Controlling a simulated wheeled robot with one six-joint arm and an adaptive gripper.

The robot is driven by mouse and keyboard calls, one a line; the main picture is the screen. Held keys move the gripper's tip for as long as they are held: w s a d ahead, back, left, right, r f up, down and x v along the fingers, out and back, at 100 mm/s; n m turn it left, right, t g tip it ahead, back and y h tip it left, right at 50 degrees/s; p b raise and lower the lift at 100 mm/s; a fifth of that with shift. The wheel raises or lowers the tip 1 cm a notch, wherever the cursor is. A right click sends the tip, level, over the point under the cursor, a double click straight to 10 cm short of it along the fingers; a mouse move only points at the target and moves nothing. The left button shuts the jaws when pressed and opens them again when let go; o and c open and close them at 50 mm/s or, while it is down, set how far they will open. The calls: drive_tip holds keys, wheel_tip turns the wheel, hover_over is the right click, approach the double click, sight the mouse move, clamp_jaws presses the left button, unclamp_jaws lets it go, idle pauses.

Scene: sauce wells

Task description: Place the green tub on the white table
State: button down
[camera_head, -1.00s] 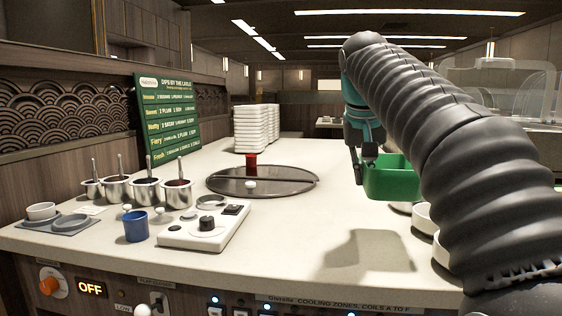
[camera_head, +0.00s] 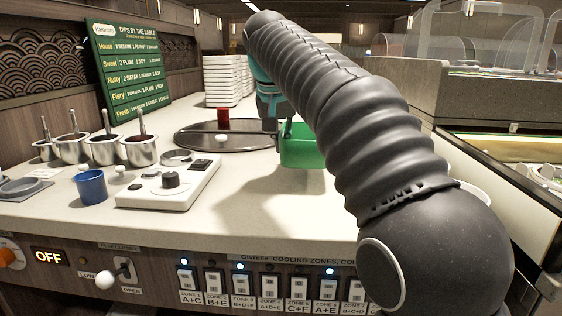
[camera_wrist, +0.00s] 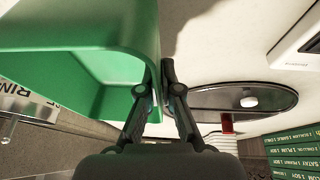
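The green tub (camera_head: 302,150) hangs over the white table (camera_head: 265,212), with a shadow on the top below it. It is right of the dark round plate, behind my arm, which hides part of it. My gripper (camera_wrist: 160,82) is shut on one wall of the green tub in the wrist view (camera_wrist: 95,85), one finger inside and one outside. The tub looks empty where its inside shows.
A dark round plate (camera_head: 190,136) with a red cup (camera_head: 223,119) lies left of the tub. Nearer are a white control box (camera_head: 150,197), a blue cup (camera_head: 91,187) and steel pots (camera_head: 104,149). White stacked trays (camera_head: 222,82) stand behind. The front middle table is clear.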

sight(283, 172)
drive_tip(key=shift+a+f+b, duration=0.15)
drive_tip(key=shift+f+b, duration=0.7)
drive_tip(key=shift+f, duration=1.25)
drive_tip(key=c, duration=1.3)
unclamp_jaws()
drive_tip(key=shift+f, duration=0.1)
drive_tip(key=p+v, duration=0.4)
drive_tip(key=v, duration=0.8)
